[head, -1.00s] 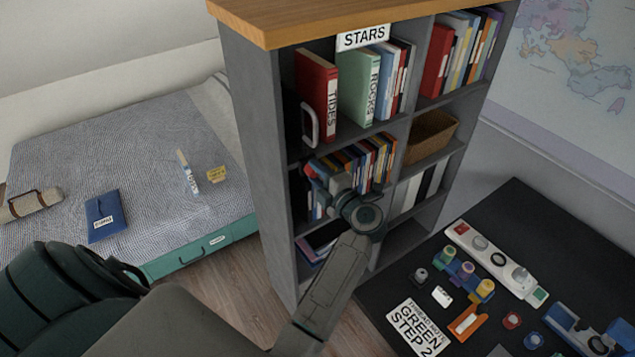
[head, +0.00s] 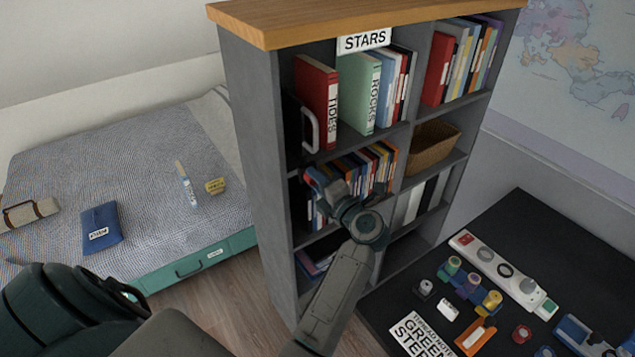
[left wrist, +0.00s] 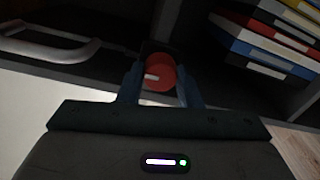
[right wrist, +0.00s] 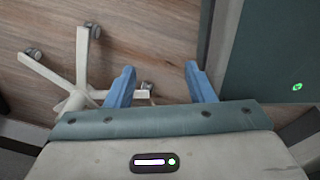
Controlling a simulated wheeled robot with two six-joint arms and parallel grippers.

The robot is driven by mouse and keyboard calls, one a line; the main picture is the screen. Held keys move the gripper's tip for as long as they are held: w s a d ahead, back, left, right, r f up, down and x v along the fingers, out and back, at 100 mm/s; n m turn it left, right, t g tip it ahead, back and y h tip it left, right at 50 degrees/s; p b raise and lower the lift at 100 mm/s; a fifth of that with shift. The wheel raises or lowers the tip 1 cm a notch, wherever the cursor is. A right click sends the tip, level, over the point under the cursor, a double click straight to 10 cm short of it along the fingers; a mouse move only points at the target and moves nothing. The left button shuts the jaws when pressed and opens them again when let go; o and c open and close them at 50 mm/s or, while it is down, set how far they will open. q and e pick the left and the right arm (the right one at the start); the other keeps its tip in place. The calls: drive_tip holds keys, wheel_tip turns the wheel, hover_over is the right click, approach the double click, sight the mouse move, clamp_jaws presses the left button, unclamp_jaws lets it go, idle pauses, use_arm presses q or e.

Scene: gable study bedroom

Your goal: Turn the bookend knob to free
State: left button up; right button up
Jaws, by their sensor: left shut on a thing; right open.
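A red round knob (left wrist: 160,73) with a short white mark shows between the fingers of my left gripper (left wrist: 160,92) in the left wrist view. The mark lies nearly level, left of the knob's middle. The left fingers are shut on the knob's sides. In the head view my left gripper (head: 314,184) is at the left side of the bookcase's middle shelf. A pale loop handle (head: 310,130) stands on the shelf above, left of the red TIDES book (head: 315,100); it also shows in the left wrist view (left wrist: 50,45). My right gripper (right wrist: 160,85) is open and empty.
The grey bookcase (head: 255,150) holds books and a wicker basket (head: 432,148). A dark desk (head: 540,245) with several small items is at the right. A bed (head: 140,190) is at the left. Chair legs (right wrist: 82,70) show beyond my right gripper.

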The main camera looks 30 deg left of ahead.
use_arm(q)
drive_tip(key=o, duration=1)
